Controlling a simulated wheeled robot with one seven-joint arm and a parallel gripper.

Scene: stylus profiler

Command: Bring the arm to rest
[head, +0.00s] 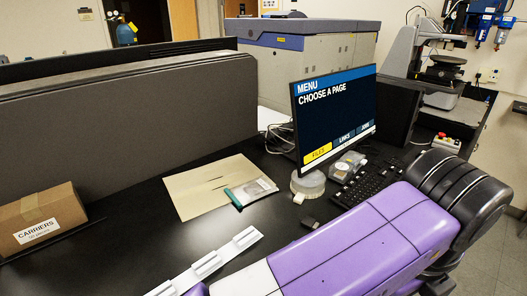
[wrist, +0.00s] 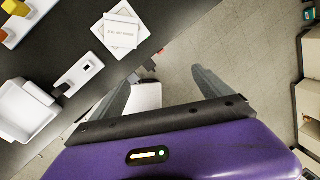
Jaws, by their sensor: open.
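My gripper (wrist: 160,97) shows in the wrist view with its two grey fingers spread apart and nothing between them. It hangs over the floor by the edge of the black desk. In the head view my purple arm crosses the lower right, and my gripper is not visible there.
The black desk (head: 130,243) carries a cardboard box labelled CARRIERS (head: 40,219), a folder (head: 207,186), a monitor (head: 335,112) reading "CHOOSE A PAGE", and a keyboard (head: 370,185). A grey partition (head: 130,128) stands behind. The wrist view shows a white tray (wrist: 119,34) and open floor (wrist: 225,60).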

